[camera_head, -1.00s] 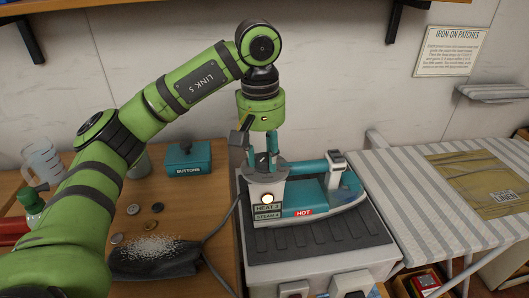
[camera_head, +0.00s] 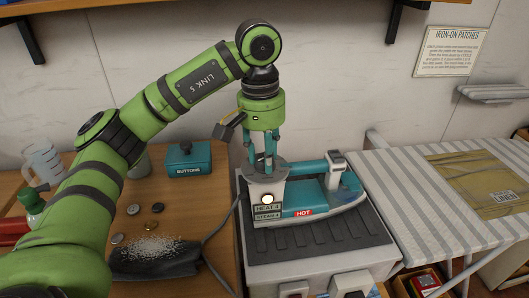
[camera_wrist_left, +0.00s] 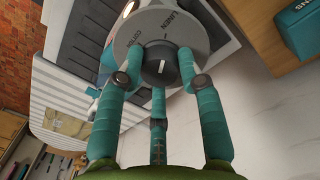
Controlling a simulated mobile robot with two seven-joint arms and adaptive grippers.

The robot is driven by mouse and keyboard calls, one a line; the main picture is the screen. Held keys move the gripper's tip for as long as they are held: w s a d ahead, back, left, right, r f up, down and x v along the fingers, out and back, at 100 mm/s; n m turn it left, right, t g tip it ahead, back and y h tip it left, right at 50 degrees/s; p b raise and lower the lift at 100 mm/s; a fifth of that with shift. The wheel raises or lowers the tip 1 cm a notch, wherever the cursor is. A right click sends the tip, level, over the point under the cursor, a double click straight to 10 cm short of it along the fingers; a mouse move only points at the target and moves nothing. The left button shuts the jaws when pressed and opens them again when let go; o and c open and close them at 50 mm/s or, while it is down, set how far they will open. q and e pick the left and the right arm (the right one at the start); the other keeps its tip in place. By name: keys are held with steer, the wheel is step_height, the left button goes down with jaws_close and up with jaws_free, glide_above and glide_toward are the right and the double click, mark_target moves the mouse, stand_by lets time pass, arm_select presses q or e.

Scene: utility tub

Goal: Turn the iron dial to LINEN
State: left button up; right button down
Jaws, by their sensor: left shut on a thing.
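The teal and white iron (camera_head: 315,198) rests on a grey ribbed pad, with a HOT label on its side and a lit round lamp. Its small label (camera_head: 268,208) seems to read HEAT 4. My left gripper (camera_head: 264,162) points down over the rear of the iron, its teal fingers shut around the dial. In the left wrist view the dark round dial (camera_wrist_left: 160,64) sits between the fingertips (camera_wrist_left: 160,80), on a grey disc (camera_wrist_left: 150,28). LINEN is printed on the disc, up and right of the dial. My right gripper is not in view.
A striped ironing board (camera_head: 400,175) with a mustard cloth (camera_head: 478,180) stands at right. A teal BUTTONS box (camera_head: 188,160), loose buttons and a dark bag (camera_head: 155,258) with spilled white grains lie on the wooden table at left. A dark cord runs beside the iron.

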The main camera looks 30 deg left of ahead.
mark_target(261, 157)
arm_select(q)
steer(key=o, duration=1.2)
steer(key=shift+c, duration=0.2)
steer(key=shift+r, duration=0.1)
step_height(261, 157, up, 12)
steer(key=shift+a, duration=0.3)
steer(key=shift+s, duration=0.1)
